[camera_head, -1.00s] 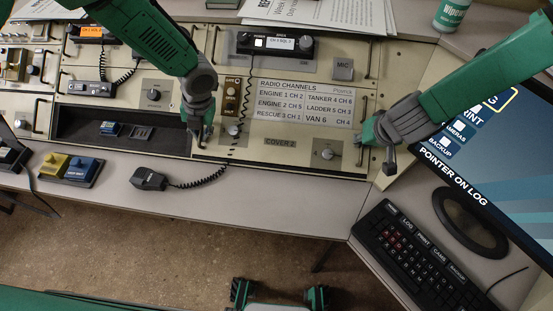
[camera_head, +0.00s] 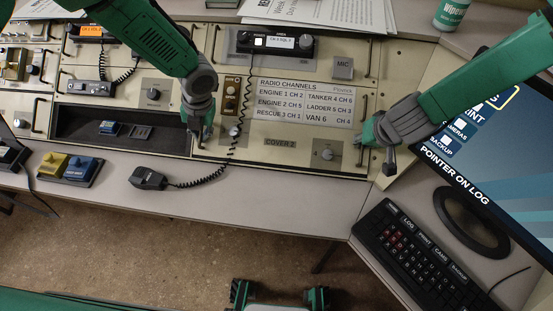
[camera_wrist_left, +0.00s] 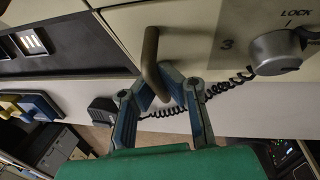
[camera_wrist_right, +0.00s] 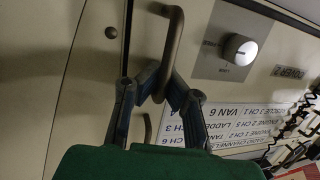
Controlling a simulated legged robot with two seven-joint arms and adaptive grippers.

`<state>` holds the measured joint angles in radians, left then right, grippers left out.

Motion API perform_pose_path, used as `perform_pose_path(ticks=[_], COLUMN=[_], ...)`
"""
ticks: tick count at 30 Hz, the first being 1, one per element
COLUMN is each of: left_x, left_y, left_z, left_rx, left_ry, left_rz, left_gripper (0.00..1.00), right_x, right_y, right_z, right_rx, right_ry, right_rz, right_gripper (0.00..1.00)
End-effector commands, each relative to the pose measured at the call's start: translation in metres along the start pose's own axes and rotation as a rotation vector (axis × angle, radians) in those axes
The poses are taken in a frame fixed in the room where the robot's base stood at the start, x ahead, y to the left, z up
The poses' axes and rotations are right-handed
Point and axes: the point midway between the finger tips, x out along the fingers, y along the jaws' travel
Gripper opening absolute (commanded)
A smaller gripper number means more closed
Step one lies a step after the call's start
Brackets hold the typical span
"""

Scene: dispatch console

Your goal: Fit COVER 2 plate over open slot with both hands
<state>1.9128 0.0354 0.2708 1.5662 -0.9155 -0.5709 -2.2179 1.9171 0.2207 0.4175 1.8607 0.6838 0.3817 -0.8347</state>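The COVER 2 plate (camera_head: 310,142) is a beige panel with a small label, a knob toward each end and an upright bar handle at each end. It lies in the console right of the dark open slot (camera_head: 85,127). My left gripper (camera_head: 203,140) is at its left handle; in the left wrist view the fingers (camera_wrist_left: 160,88) close around that handle (camera_wrist_left: 149,50). My right gripper (camera_head: 370,150) is at its right handle; in the right wrist view the fingers (camera_wrist_right: 160,88) close around that handle (camera_wrist_right: 172,45). I cannot tell whether the plate is raised.
A coiled cord (camera_head: 236,110) hangs across the plate's left part to a microphone (camera_head: 148,178) on the desk. A small blue item (camera_head: 108,128) sits in the slot. Yellow and blue switches (camera_head: 68,168) stand front left. A monitor (camera_head: 510,150) and keyboard (camera_head: 420,255) are at right.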

Motion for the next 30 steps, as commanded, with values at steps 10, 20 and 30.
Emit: perform_pose_path(ticks=[10,20,30], left_x=[0.0004,-0.0001,0.0], left_y=[0.0001,-0.0002,-0.0003], left_z=[-0.0002,-0.0005,-0.0006], left_rx=[0.0,0.0,0.0], left_ry=[-0.001,-0.002,-0.001], left_rz=[-0.001,-0.001,-0.001], left_gripper=[0.4,0.4,0.4], right_x=[-0.0002,-0.0005,-0.0003], right_y=[0.0007,0.0004,0.0004], right_z=[0.0003,0.0007,0.0008], right_rx=[0.0,0.0,0.0], right_ry=[0.001,0.001,0.0], right_rz=[0.002,0.001,0.001], right_gripper=[0.23,0.47,0.47])
